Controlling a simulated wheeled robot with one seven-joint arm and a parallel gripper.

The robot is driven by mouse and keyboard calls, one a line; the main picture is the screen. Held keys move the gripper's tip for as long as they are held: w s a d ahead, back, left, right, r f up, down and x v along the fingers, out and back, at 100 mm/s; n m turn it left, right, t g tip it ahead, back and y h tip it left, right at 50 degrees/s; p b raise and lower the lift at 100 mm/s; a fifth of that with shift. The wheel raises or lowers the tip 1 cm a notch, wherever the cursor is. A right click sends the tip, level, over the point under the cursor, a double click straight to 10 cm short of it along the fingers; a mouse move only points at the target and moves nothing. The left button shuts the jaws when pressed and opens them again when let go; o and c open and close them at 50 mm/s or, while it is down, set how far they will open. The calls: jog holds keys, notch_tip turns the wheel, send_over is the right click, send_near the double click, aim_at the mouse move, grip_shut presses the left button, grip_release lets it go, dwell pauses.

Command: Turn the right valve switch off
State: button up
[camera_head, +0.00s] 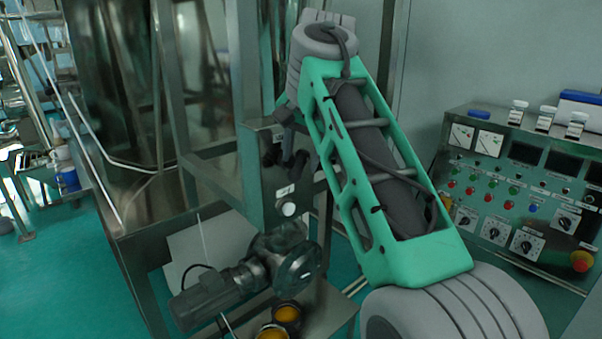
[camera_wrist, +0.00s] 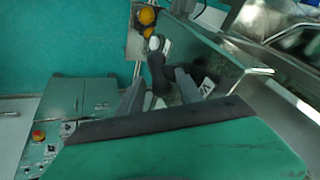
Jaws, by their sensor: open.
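The right valve switch is a dark handle (camera_wrist: 157,80) between my fingers in the wrist view. My gripper (camera_wrist: 160,73) is open, with one grey finger on each side of the handle; I cannot tell whether either touches it. A second dark switch (camera_wrist: 222,66) lies to the right there. In the head view, dark valve handles (camera_head: 299,164) stick out from the grey metal box (camera_head: 255,185), just below my green arm link. My arm hides most of my gripper in that view.
A round white knob (camera_head: 289,209) sits on the box below the handles. A control panel (camera_head: 500,190) with buttons and dials stands at the right. Metal frame posts rise close behind the box.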

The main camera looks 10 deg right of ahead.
jog(key=shift+b+x, duration=0.3)
jog(key=shift+x, duration=0.65)
grip_shut()
jog(key=shift+r, duration=0.1)
